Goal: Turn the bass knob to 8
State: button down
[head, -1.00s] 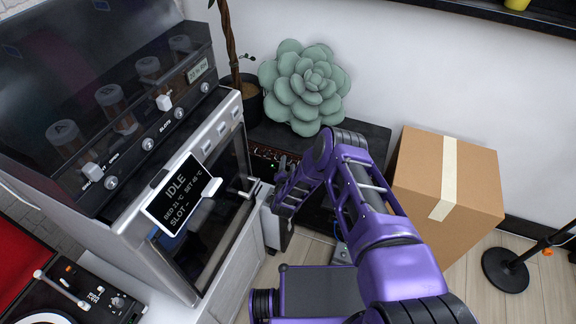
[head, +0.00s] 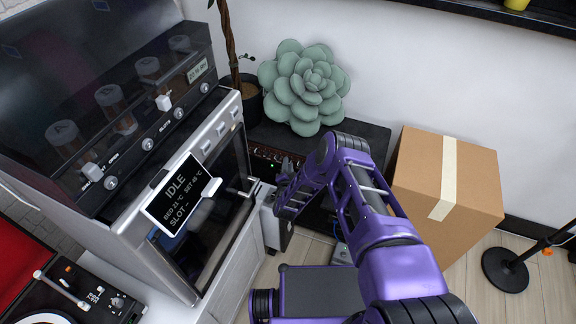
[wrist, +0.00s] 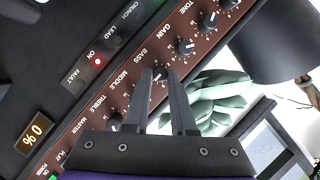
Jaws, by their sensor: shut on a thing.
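The bass knob (wrist: 159,75) is a small dark knob with a pale mark on the brown-red amplifier panel, beside the BASS label in the wrist view. My gripper (wrist: 162,71) is shut on the bass knob, with one finger on each side. The fingers partly hide the knob and its scale, so I cannot read its number. In the head view my gripper (head: 283,180) reaches the amplifier's front (head: 264,154), where the knob itself is hidden.
The gain knob (wrist: 187,47) and tone knob (wrist: 210,21) sit above right of it; the treble knob (wrist: 115,125) is below left. A red light (wrist: 97,62) glows by ON. A display (wrist: 35,130) reads 0 %. A cardboard box (head: 475,185) stands right of my arm.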

jog(key=c, duration=0.7)
grip_release()
jog(key=shift+c, duration=0.2)
jog(key=p+v, duration=0.3)
jog(key=v, duration=1.4)
jog(key=shift+s, duration=0.2)
jog(key=shift+w, duration=0.1)
